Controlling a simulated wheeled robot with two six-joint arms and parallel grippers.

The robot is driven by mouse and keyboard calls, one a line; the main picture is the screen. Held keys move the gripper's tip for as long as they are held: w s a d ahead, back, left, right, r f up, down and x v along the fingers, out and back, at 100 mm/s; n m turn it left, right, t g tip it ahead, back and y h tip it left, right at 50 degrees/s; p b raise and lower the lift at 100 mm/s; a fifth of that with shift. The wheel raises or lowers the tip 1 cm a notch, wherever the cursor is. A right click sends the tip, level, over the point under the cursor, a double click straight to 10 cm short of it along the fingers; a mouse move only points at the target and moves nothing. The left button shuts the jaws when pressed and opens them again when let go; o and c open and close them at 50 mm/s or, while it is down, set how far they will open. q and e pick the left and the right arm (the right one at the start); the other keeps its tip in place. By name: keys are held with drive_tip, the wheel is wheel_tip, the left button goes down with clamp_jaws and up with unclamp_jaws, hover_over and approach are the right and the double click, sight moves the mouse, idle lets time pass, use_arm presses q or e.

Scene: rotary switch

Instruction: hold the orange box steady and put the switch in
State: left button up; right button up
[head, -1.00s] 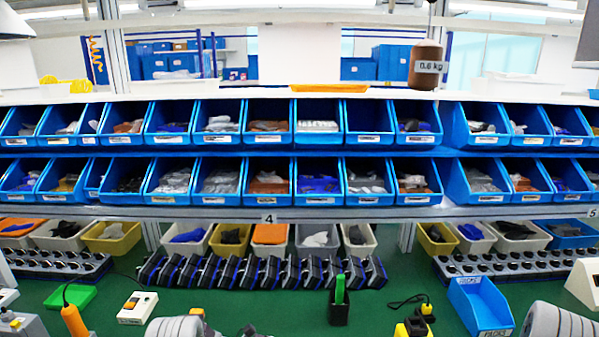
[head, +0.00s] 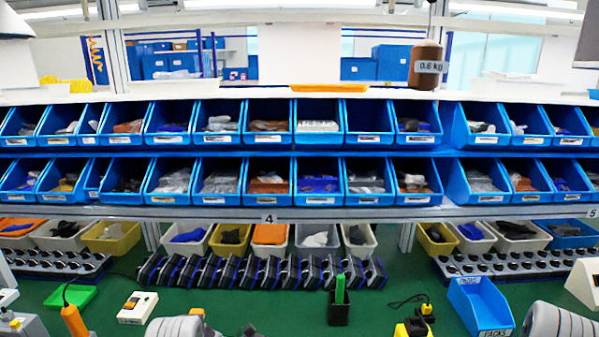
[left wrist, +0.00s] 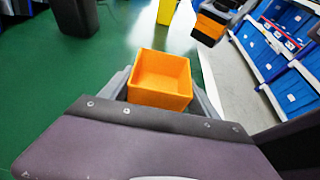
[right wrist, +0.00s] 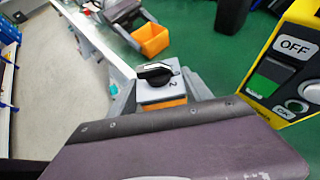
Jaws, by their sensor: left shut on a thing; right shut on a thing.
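In the left wrist view, the open-topped orange box (left wrist: 160,84) sits between the two grey fingers of my left gripper (left wrist: 163,95), which is shut on it. The box's inside looks empty. In the right wrist view, my right gripper (right wrist: 163,92) is shut on the rotary switch (right wrist: 157,77). The switch has a black knob on a grey plate marked 2, with orange below. The orange box also shows in the right wrist view (right wrist: 150,39), well apart from the switch. Both fingertip pairs are outside the head view.
In the head view, a black holder with a green item (head: 339,310), a blue PACKS bin (head: 480,305) and a white switch box (head: 138,307) stand on the green surface. Bin racks fill the back.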

idle(0.4)
drive_tip(key=w+a+r+n+g+y, duration=0.1)
drive_tip(key=w+a+r+n+g, duration=0.1)
drive_tip(key=w+a, duration=0.3)
drive_tip(key=w+a+r+n+g+y, duration=0.1)
drive_tip(key=w+a+r+n+g, duration=0.2)
drive_tip(key=a, duration=0.9)
drive_tip(key=w+n+g, duration=0.2)
drive_tip(key=w, duration=0.1)
drive_tip(key=shift+a+r, duration=0.15)
drive_tip(key=shift+a, duration=0.15)
drive_tip(key=shift+f, duration=1.1)
drive_tip(key=shift+f, duration=0.15)
